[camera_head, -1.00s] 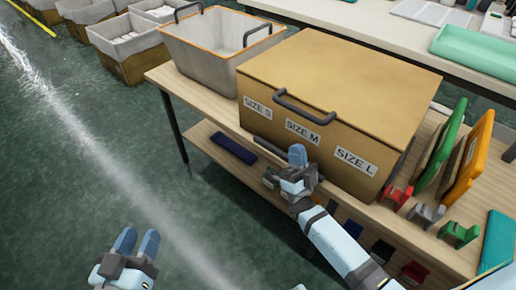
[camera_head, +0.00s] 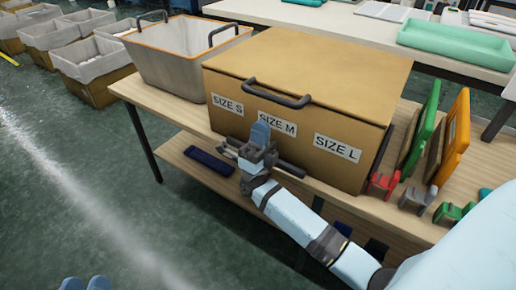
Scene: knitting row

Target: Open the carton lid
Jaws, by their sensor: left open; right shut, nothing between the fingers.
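The carton (camera_head: 290,153) is a large tan box on the wooden table, with its lid (camera_head: 325,55) shut flat on top. A dark handle (camera_head: 277,93) sits at the lid's front edge, above labels SIZE S, SIZE M and SIZE L. My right gripper (camera_head: 261,134) is shut and empty in front of the carton's front face, below the handle and over part of the SIZE M label. Whether its fingertips touch the carton is hard to tell. Only the blue fingertips of my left gripper (camera_head: 84,284) show at the bottom left, apart and far from the carton.
A grey bin (camera_head: 180,60) with an orange rim and dark handles stands left of the carton. Green (camera_head: 420,128) and orange (camera_head: 452,140) panels stand upright to the right, near small red and grey holders. A dark blue item (camera_head: 209,161) lies on the lower shelf.

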